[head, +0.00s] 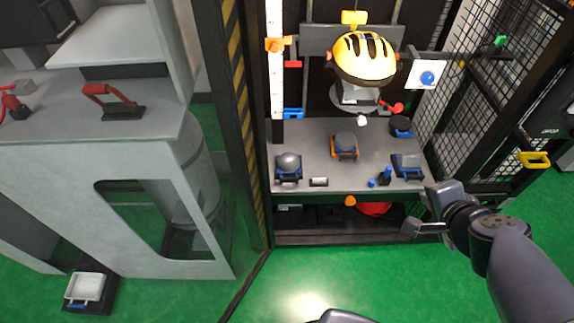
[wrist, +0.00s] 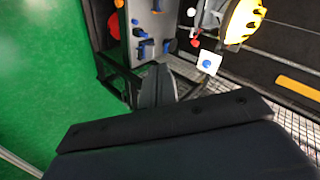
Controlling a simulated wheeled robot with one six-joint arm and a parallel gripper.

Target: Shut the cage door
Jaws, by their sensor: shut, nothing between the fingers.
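The cage door (head: 495,95) is a black-framed mesh panel on the right of the tower in the head view. It stands open, angled away from the front opening. A yellow handle (head: 534,159) sits at its outer side. In the wrist view, mesh (wrist: 292,122) shows at the lower right; I cannot tell whether it is the door. My gripper (wrist: 155,72) is shut and empty, its fingers together in the wrist view. In the head view it is at the front right corner of the tower's shelf, left of the handle and apart from it.
A grey shelf (head: 310,140) inside the tower holds several small dark blocks. A yellow helmet (head: 364,57) hangs above it. A striped post (head: 237,95) bounds the opening on the left, beside a grey cabinet (head: 110,200). Green floor (head: 350,285) in front is free.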

